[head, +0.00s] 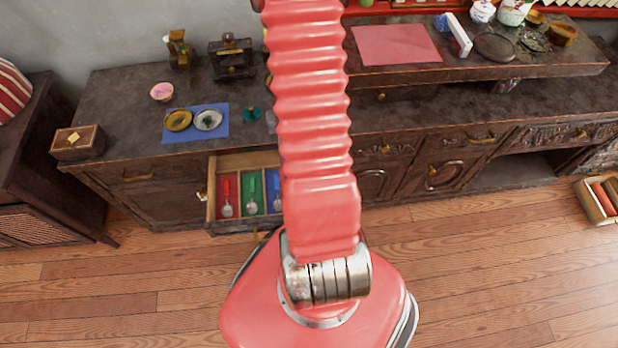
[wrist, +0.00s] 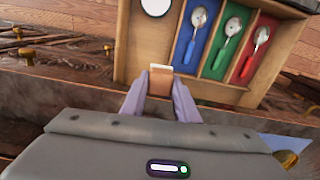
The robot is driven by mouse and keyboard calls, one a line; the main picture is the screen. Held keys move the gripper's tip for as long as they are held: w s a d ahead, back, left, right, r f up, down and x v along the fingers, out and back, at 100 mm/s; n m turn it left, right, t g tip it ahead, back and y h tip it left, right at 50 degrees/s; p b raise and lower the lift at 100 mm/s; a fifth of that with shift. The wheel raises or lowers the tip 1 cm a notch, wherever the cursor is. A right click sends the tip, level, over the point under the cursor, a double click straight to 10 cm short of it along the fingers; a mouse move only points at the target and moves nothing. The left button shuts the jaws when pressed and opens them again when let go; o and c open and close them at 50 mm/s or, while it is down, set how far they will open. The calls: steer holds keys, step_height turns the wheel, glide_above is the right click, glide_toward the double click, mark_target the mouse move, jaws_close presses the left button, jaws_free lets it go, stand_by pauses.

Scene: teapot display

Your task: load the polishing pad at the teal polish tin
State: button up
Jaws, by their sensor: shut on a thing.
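My gripper (wrist: 160,98) is shut on a small tan block with a pale end, which looks like the polishing pad (wrist: 160,80). The pad sticks out between the two fingertips, over the open drawer's edge in the wrist view. My gripper is hidden behind my arm in the head view. The teal polish tin (head: 251,113) is a small round teal thing on the dark cabinet top, just right of the blue mat. I cannot make out the tin in the wrist view.
The open drawer (head: 211,190) holds spoons in red, green and blue compartments; a white round thing (wrist: 156,6) shows in its plain compartment. Two small dishes (head: 178,120) (head: 208,119) lie on the blue mat (head: 182,137). A pink bowl (head: 162,91) stands behind them.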

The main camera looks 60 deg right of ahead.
steer(key=w+a+r+n, duration=0.1)
steer(key=w+a+r, duration=0.15)
steer(key=w, duration=0.35)
steer(key=w+a+r+n, duration=0.2)
steer(key=w+r, duration=0.2)
steer(key=w, duration=0.1)
steer(key=w+a+r+n, duration=0.2)
steer(key=w+a, duration=0.3)
steer(key=a, duration=0.3)
steer(key=w+a+r+n, duration=0.2)
steer(key=w+a+r, duration=0.3)
steer(key=a, duration=0.4)
steer(key=w+a+r+n, duration=0.2)
steer(key=w+a+r, duration=0.2)
steer(key=a, duration=0.5)
steer(key=shift+w+r, duration=0.15)
steer(key=shift+w, duration=0.3)
